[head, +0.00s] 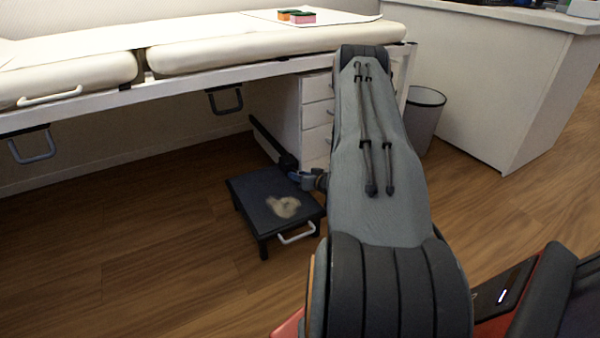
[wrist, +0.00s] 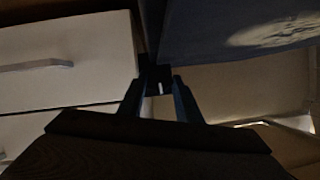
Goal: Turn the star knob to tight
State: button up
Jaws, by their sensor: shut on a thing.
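The star knob (wrist: 158,75) is a small dark piece with a short white mark, seen between my fingertips in the wrist view. My gripper (wrist: 157,87) is shut on it, with one finger on each side. The knob's outline is too dark to make out its lobes or its setting. In the head view, my gripper (head: 304,178) is low beside the back right of a black step stool (head: 252,196), by the foot of a slanted dark bar (head: 266,137). The knob cannot be told apart there. My arm covers part of that area.
White drawers (head: 316,115) stand close behind my gripper, under the padded couch (head: 245,45). A grey bin (head: 425,115) and a white counter (head: 500,90) are to the right. The stool top has a pale worn patch and a white front handle (head: 297,235). Wood floor at left is clear.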

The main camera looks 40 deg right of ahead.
jog(key=shift+m, duration=0.3)
dwell(0.4)
jog(key=o, duration=1)
jog(key=shift+o, duration=0.2)
jog(key=p+v, duration=0.3)
jog(key=v, duration=0.3)
jog(key=shift+s+d+r+p, duration=0.1)
jog(key=shift+s+r+p, duration=0.05)
jog(key=shift+s+p, duration=0.2)
jog(key=shift+s+r, duration=0.2)
jog(key=shift+s, duration=0.35)
jog(key=shift+y, duration=0.3)
